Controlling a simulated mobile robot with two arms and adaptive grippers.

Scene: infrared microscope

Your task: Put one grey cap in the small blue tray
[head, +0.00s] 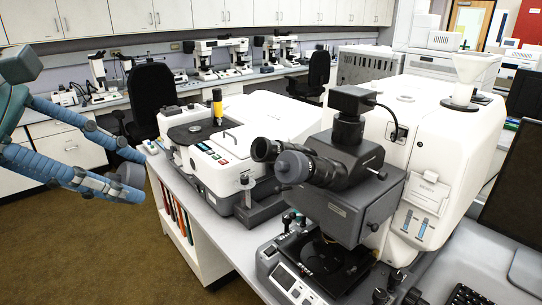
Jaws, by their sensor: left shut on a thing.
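My left gripper (134,174) reaches in from the left with two long blue fingers, above the brown floor and left of the bench. It is shut on a dark grey rounded thing, seemingly a grey cap (130,173), between the fingertips. The fingers partly hide it. I cannot make out a small blue tray in this view. My right gripper is not in view.
A white microscope with dark eyepieces (345,165) stands on the near bench (223,228). A white instrument with a yellow-topped part (217,105) stands behind it. A black chair (152,98) is behind. A keyboard (468,296) lies at lower right. The floor at lower left is clear.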

